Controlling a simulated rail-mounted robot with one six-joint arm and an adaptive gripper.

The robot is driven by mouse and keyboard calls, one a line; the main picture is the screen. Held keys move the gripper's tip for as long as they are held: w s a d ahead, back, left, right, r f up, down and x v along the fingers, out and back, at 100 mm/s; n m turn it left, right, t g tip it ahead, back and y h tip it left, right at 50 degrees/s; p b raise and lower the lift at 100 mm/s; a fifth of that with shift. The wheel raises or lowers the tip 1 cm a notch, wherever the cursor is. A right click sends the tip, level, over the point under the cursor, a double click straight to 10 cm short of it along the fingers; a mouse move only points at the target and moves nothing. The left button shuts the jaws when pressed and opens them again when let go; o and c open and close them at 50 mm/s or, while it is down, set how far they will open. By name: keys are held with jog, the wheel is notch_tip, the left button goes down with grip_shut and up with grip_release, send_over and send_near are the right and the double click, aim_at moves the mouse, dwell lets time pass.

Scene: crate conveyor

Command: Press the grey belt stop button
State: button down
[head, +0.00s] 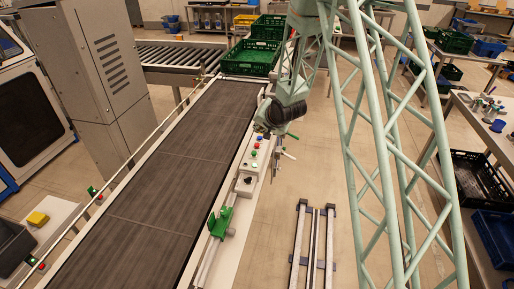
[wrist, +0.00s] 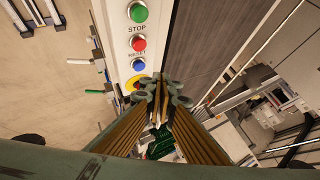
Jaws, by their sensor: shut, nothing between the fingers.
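The control panel (wrist: 116,40) is a pale strip beside the dark belt (wrist: 205,40). In the wrist view it carries a green button (wrist: 137,12), a red button (wrist: 137,43) under the word STOP and a blue button (wrist: 138,64) under RESET. A yellow part (wrist: 130,84) lies beyond, partly hidden by my fingers. I cannot make out a grey button. My gripper (wrist: 160,82) is shut and empty, its tips showing beside the yellow part. I cannot tell its height above the panel. In the head view the panel (head: 250,170) is below my wrist; the fingertips are unclear there.
Green crates (head: 250,58) stand at the belt's far end by a roller conveyor (head: 180,53). A green fixture (head: 220,222) sits on the belt's right edge. A grey cabinet (head: 95,60) stands left of the belt. The floor right of the panel holds rails (head: 300,240).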

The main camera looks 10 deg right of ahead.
aim_at(258, 145)
jog(key=shift+f+b, duration=1.5)
jog(key=shift+f, duration=1.1)
jog(key=shift+f+b, duration=0.75)
jog(key=shift+f, duration=0.15)
dwell(0.9)
jog(key=shift+r, duration=0.25)
jog(key=shift+r+p, duration=0.45)
jog(key=shift+r, duration=0.2)
jog(key=shift+r, duration=0.15)
dwell(0.4)
jog(key=shift+r+p, duration=1.45)
jog(key=shift+r, duration=0.9)
jog(key=shift+r, duration=0.1)
